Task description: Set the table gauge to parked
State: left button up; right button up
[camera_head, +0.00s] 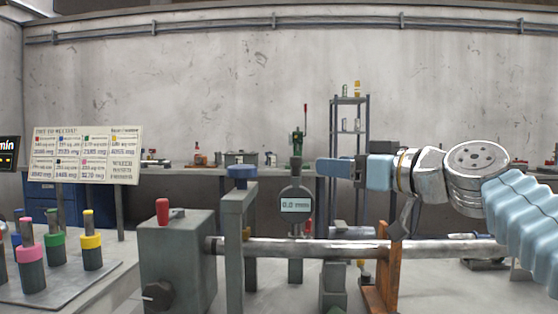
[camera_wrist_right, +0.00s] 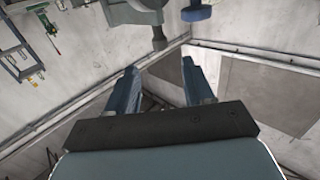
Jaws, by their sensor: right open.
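The table gauge (camera_head: 295,205) is a dark grey dial body with a small screen reading 0.0 mm. It stands upright on a grey post behind the long metal rod (camera_head: 300,247). My right gripper (camera_head: 322,168) comes in from the right at about the height of the gauge's top, to the right of it in the picture. In the right wrist view my right gripper (camera_wrist_right: 160,75) has its two blue fingers apart with nothing between them. A grey part with a dark stem (camera_wrist_right: 158,36) shows beyond the fingertips; I cannot tell whether it is the gauge. My left gripper is not in view.
A grey frame with a blue knob (camera_head: 241,172) stands left of the gauge. A grey box with a red handle (camera_head: 163,212) is further left. An orange bracket (camera_head: 388,275) supports the rod at right. Colored cylinders stand on a tray (camera_head: 60,285) at far left.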

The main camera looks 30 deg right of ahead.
aim_at(301, 161)
jog(key=p+x, duration=0.3)
jog(key=x, duration=0.8)
jog(key=shift+w+a+r, duration=0.1)
jog(key=shift+w+a, duration=0.05)
jog(key=shift+w, duration=0.2)
jog(key=shift+w+a+p, duration=0.2)
jog(key=shift+w+p, duration=0.1)
jog(key=shift+w, duration=0.35)
grip_shut()
